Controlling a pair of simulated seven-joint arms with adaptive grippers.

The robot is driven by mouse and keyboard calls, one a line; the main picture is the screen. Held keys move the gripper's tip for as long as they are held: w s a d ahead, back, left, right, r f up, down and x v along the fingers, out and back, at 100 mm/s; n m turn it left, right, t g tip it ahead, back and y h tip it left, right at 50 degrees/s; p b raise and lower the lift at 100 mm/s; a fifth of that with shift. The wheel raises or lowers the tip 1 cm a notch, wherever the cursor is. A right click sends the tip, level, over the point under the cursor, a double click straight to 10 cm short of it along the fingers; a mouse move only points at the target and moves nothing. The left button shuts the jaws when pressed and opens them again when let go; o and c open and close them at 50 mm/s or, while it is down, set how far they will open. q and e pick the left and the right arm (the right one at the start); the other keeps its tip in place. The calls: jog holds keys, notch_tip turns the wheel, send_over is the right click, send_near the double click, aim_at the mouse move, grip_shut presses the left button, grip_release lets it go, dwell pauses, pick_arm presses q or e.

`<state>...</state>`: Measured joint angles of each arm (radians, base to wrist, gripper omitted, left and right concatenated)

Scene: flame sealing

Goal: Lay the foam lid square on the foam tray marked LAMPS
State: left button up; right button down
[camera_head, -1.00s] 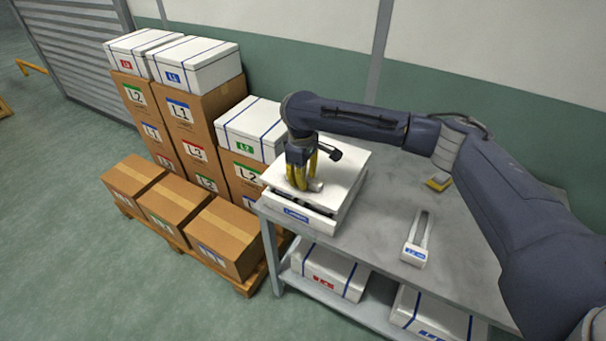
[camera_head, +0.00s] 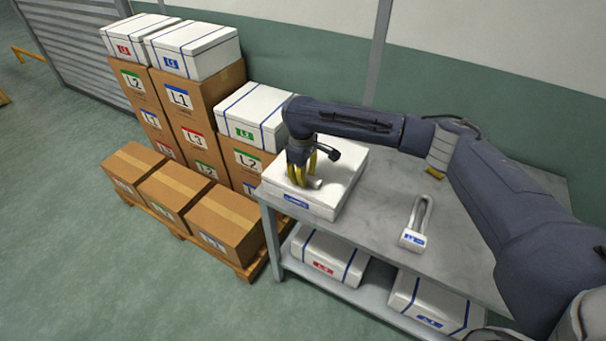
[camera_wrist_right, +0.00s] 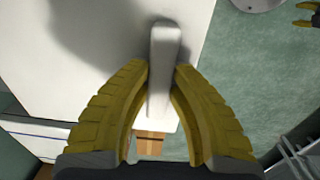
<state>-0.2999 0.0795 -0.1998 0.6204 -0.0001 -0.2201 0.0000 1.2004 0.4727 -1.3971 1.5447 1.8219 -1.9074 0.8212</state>
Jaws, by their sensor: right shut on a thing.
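The white foam lid (camera_head: 345,160) lies on the white foam tray (camera_head: 320,209), whose front carries a blue label too small to read. Their edges look roughly in line, and I see no open gap between them at the front. My right gripper (camera_head: 305,180) is over the lid's left part, pointing down. In the right wrist view, its yellow fingers (camera_wrist_right: 162,72) are shut on the lid's pale upright grip (camera_wrist_right: 165,45). The tray's inside is hidden. Small yellow finger-like parts, perhaps my left gripper (camera_wrist_right: 305,14), show at the wrist view's upper right edge.
The grey table (camera_head: 375,225) has a narrow looped tool (camera_head: 417,225) right of the tray. White boxes (camera_head: 328,258) stand on the shelf below. Stacked cartons (camera_head: 190,110) and a white strapped box (camera_head: 253,118) stand close to the left. The table's middle is clear.

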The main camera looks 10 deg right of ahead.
jog(key=c, duration=1.2)
grip_release()
jog(key=shift+c, duration=0.2)
jog(key=shift+r, duration=3.45)
jog(key=shift+a, duration=0.1)
